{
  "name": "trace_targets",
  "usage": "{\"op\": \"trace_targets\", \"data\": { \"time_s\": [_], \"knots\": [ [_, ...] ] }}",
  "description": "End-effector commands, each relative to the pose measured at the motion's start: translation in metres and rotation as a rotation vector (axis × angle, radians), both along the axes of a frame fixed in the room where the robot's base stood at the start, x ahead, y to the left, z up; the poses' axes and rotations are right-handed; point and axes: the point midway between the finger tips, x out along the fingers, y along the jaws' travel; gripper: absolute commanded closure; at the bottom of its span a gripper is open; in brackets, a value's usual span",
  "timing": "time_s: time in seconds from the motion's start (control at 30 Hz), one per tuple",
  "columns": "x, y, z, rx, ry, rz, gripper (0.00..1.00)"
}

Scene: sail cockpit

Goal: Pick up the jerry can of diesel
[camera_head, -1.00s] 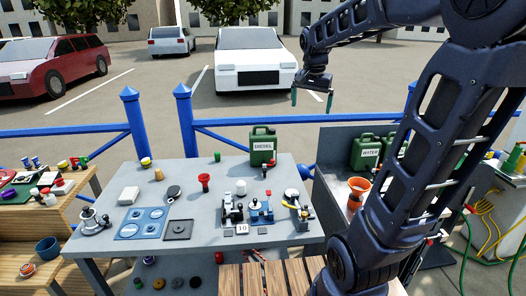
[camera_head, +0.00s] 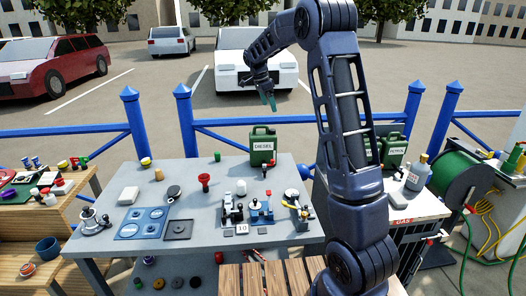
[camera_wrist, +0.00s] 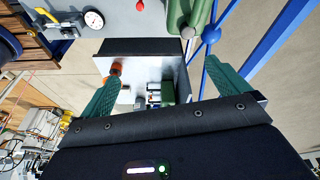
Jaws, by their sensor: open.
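The diesel jerry can (camera_head: 262,150) is dark green with a white DIESEL label. It stands upright at the back right of the grey table. In the wrist view, a green can that appears to be it (camera_wrist: 190,14) shows at the top edge, partly cut off. My gripper (camera_head: 268,101) hangs in the air above and beyond the can, with its green fingers apart. In the wrist view the gripper (camera_wrist: 168,66) is open with nothing between its fingers, and the can lies beyond the fingertips.
The grey table (camera_head: 102,225) also bears a red funnel-like piece (camera_head: 204,181), a blue mat (camera_head: 141,223) and several fittings. A blue railing (camera_head: 225,122) runs behind it. Another green can, labelled PETROL (camera_head: 393,152), stands right of my arm, which hides part of that side.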

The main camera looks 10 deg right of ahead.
Motion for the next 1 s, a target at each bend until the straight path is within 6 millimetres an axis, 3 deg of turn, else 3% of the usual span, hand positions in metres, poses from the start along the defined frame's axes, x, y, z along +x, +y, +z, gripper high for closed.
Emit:
{"op": "trace_targets", "data": {
  "time_s": [0.2, 0.47, 0.67, 1.0],
  "knots": [
    [0.047, 0.037, -0.044, -0.063, -0.021, -0.152, 0.00],
    [0.073, 0.061, -0.074, -0.108, -0.049, -0.262, 0.00],
    [0.075, 0.061, -0.084, -0.115, -0.053, -0.277, 0.00],
    [0.073, 0.044, -0.125, -0.114, -0.051, -0.276, 0.00]
  ]
}}
